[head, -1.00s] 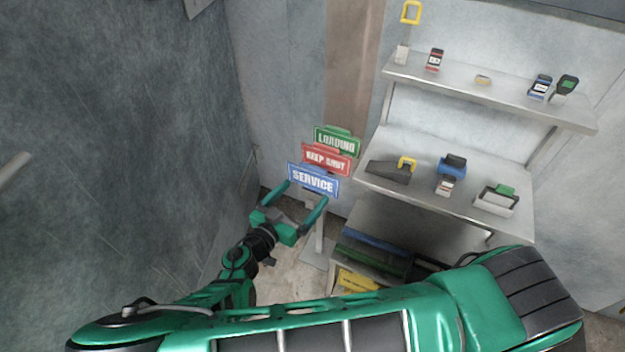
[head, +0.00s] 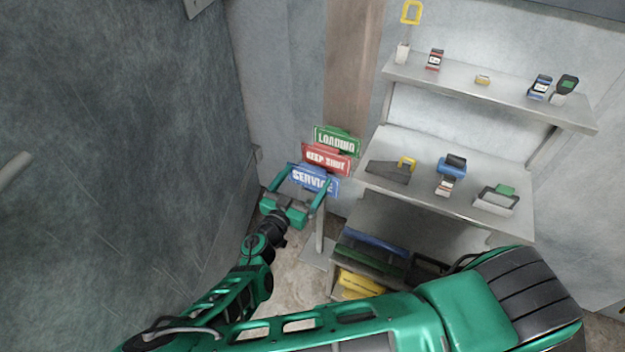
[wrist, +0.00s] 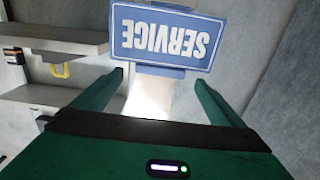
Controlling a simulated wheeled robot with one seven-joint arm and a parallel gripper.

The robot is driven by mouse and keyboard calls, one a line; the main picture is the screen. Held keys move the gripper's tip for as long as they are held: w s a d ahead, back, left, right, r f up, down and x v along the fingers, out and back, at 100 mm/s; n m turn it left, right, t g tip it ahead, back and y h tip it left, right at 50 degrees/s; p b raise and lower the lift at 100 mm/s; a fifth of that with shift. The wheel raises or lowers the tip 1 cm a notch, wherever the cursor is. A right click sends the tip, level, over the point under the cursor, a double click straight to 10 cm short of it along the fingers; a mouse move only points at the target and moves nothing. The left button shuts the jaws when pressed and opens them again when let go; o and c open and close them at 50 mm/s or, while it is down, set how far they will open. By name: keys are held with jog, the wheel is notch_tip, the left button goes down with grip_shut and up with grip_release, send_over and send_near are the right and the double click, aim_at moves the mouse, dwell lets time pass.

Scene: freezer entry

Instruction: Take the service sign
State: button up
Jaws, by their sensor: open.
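The blue service sign (head: 313,181) is the lowest and nearest of three signs on a stand. My open gripper (head: 308,177) is in front of it, with one finger near each end of the sign in the head view. In the wrist view the service sign (wrist: 166,36) appears upside down, beyond the tips of my open gripper (wrist: 160,75). The space between the fingers is empty there, and the sign looks wider than that gap. I cannot tell whether a finger touches it.
The red keep-shut sign (head: 326,159) and the green loading sign (head: 337,140) stand just behind. A metal shelf unit (head: 450,195) with several devices is close on the right. A dark wall (head: 120,130) is on the left.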

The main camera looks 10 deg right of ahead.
jog(key=shift+x, duration=1.5)
jog(key=shift+c, duration=0.3)
jog(key=shift+a, duration=0.1)
jog(key=c, duration=1.5)
jog(key=shift+o, duration=0.2)
jog(key=shift+r, duration=0.1)
